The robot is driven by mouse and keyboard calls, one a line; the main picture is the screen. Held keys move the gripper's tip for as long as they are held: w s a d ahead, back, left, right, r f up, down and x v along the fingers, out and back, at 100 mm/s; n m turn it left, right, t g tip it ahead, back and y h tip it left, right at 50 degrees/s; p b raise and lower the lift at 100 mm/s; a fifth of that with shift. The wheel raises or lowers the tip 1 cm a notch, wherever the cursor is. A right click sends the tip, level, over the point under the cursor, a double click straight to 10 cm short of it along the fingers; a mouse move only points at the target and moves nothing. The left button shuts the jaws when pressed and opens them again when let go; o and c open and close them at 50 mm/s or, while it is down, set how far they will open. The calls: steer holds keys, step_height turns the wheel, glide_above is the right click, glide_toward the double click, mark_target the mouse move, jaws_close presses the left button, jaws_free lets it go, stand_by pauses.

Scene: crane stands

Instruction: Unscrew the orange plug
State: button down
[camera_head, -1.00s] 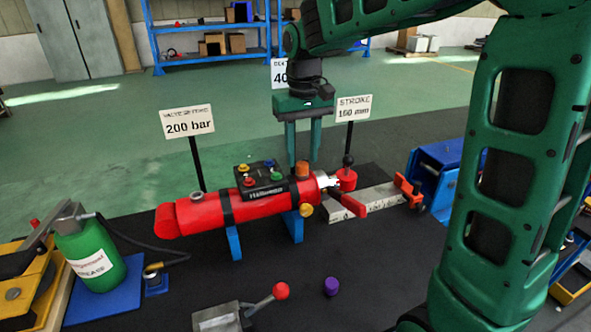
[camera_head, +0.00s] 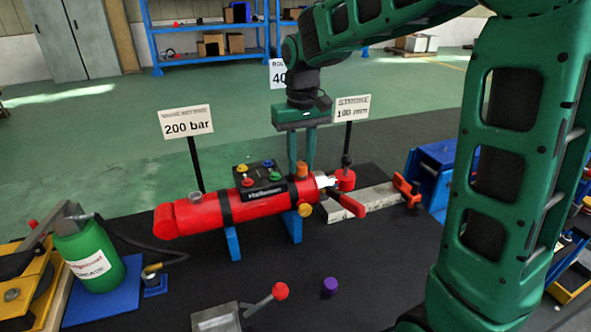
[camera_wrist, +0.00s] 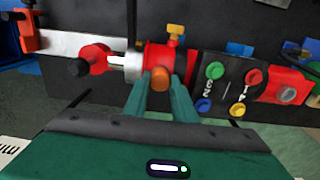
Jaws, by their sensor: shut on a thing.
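The orange plug (camera_head: 302,169) stands upright on top of the red cylinder (camera_head: 262,208), near its right end. My gripper (camera_head: 301,163) points straight down over it, its two fingers close on either side of the plug. In the wrist view the plug (camera_wrist: 159,80) sits between the fingertips (camera_wrist: 162,75), and the gripper is shut on it. The plug's lower part and thread are hidden in the cylinder. A yellow knob (camera_wrist: 175,31) shows on the cylinder's side.
A black block with coloured buttons (camera_head: 259,180) sits on the cylinder left of the plug. Signs reading 200 bar (camera_head: 186,122) and STROKE (camera_head: 352,108) stand close by. A red-knobbed lever (camera_head: 280,291) and a purple cap (camera_head: 330,286) are in front.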

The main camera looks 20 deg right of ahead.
steer(key=shift+r, duration=0.1)
steer(key=n, duration=0.3)
steer(key=shift+n, duration=1.1)
steer(key=n, duration=0.2)
steer(key=shift+n, duration=1.6)
steer(key=shift+n, duration=0.8)
steer(key=n, duration=0.3)
